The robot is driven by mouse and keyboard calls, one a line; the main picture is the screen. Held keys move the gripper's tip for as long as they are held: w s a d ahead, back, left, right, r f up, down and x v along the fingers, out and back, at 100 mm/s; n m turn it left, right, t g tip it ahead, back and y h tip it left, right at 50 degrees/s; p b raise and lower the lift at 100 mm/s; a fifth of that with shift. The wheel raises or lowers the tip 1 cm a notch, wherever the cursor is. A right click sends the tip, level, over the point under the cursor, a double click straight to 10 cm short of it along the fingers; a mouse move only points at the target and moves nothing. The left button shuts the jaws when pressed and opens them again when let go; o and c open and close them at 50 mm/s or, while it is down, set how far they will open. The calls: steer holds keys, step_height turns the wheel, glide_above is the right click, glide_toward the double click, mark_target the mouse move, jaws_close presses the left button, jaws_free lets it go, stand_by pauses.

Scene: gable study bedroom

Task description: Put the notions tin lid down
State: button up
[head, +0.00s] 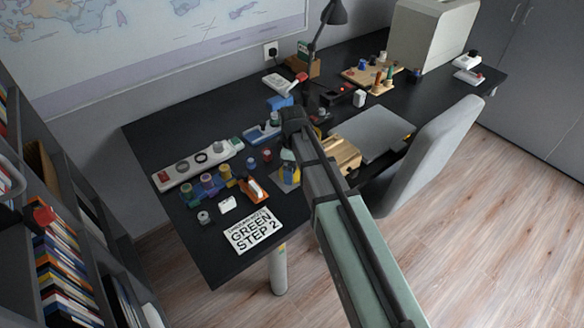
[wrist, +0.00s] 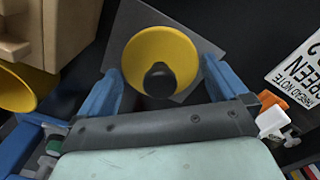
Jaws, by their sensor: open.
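A round yellow piece with a black knob (wrist: 158,78), which looks like the notions tin lid, lies between my fingers in the wrist view. It sits over a grey square plate (wrist: 127,22); I cannot tell whether a tin body is under it. My gripper (wrist: 160,66) is open, with a blue finger on each side of the yellow piece and no clear contact. In the head view my gripper (head: 290,165) is low over the front of the desk, and my arm hides part of this spot. The grey plate (head: 284,186) shows just beneath it.
A wooden box (wrist: 72,35) and another yellow round part (wrist: 14,92) are close on the left in the wrist view. A white sign (head: 254,231), an orange tool (head: 254,190) and a spool rack (head: 209,184) stand nearby. A grey laptop-like slab (head: 372,133) is to the right.

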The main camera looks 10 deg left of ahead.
step_height(320, 180, up, 12)
stand_by(0.6)
steer(key=shift+f, duration=0.15)
